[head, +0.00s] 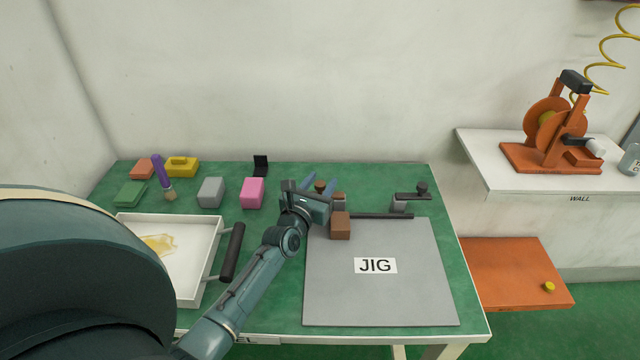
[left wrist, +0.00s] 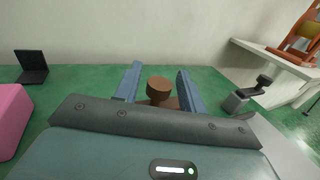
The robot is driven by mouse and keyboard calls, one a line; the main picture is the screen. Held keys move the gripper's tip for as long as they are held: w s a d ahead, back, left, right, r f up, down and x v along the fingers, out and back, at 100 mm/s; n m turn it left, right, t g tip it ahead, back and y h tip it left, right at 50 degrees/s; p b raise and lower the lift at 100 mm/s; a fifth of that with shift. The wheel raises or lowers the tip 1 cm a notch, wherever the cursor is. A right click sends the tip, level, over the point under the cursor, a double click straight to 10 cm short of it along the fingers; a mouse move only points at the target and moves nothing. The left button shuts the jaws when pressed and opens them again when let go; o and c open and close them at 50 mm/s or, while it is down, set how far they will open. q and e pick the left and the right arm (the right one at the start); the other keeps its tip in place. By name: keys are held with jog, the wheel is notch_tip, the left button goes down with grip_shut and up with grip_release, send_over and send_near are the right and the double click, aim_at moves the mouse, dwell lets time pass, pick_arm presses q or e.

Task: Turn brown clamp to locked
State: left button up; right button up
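The brown clamp has a round brown knob (left wrist: 159,88) that shows between the open fingers of my left gripper (left wrist: 158,85) in the left wrist view. In the head view the knob (head: 320,186) shows beside my left gripper (head: 309,182), at the back left corner of the grey jig plate (head: 430,290). The fingers stand on both sides of the knob with gaps and do not appear to touch it. A brown block (head: 341,228) sits at the plate's back left edge. The clamp's lower part is partly hidden by my gripper. My right gripper is not in view.
A grey clamp with a dark handle (head: 413,196) stands at the plate's back right; a dark bar (head: 382,216) lies along the back edge.

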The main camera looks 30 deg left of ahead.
pick_arm(q)
grip_shut()
dwell(0.4)
